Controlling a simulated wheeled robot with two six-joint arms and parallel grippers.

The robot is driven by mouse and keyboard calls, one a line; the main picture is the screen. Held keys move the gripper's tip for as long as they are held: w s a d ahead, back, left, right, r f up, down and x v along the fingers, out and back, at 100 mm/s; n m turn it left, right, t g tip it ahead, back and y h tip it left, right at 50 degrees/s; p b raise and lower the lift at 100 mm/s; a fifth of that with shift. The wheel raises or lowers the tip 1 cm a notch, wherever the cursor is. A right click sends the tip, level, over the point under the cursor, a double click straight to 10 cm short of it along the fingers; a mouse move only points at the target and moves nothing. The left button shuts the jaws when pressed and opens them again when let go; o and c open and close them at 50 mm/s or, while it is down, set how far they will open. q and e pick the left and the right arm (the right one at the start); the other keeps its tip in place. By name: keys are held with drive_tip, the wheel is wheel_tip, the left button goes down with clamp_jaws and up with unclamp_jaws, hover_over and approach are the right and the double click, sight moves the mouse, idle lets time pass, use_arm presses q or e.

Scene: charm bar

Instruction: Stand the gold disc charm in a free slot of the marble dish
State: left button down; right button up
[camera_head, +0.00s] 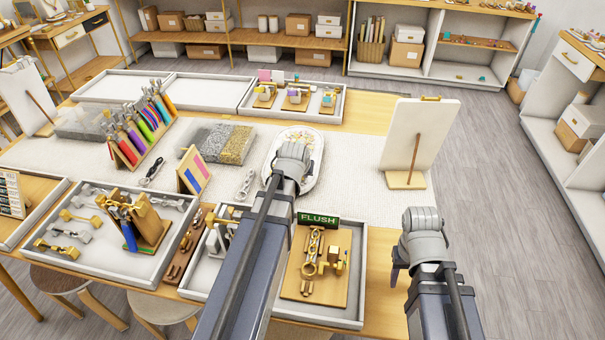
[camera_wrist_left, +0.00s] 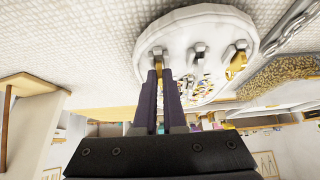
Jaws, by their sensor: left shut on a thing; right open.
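The white oval marble dish (camera_head: 317,162) lies on the pale mat, partly hidden by my left wrist in the head view. In the left wrist view the dish (camera_wrist_left: 180,28) fills the top middle, with dark slot-like fittings and gold pieces on it. My left gripper (camera_wrist_left: 160,76) is shut on a small gold piece, the gold disc charm (camera_wrist_left: 158,62), at the dish's near edge, close to one fitting. I cannot tell whether the charm is seated in the slot. Another gold piece (camera_wrist_left: 237,65) stands at the fitting to the right. My right gripper (camera_head: 399,268) is open and empty beyond the table's right edge.
A white upright board (camera_head: 420,130) stands right of the dish. A tray with a FLUSH sign (camera_head: 318,219) and gold fixture lies in front. A bead box (camera_head: 217,141) and a charm tray (camera_head: 334,109) are left and behind. The mat between dish and board is clear.

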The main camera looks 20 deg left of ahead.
use_arm(q)
drive_tip(key=shift+f, duration=0.2)
use_arm(e)
drive_tip(key=shift+f, duration=0.25)
idle(0.3)
use_arm(q)
drive_tip(key=c, duration=0.9)
unclamp_jaws()
use_arm(e)
drive_tip(key=shift+r, duration=0.1)
use_arm(q)
drive_tip(key=shift+p+v, duration=2.3)
drive_tip(key=shift+v, duration=0.75)
use_arm(e)
drive_tip(key=shift+r, duration=2.4)
use_arm(q)
drive_tip(key=p+v, duration=0.6)
drive_tip(key=v, duration=0.1)
drive_tip(key=shift+s+r, duration=0.1)
drive_tip(key=shift+r, duration=0.2)
use_arm(e)
wheel_tip(320, 180, up, 6)
drive_tip(key=s, duration=0.1)
drive_tip(key=shift+s+r, duration=0.2)
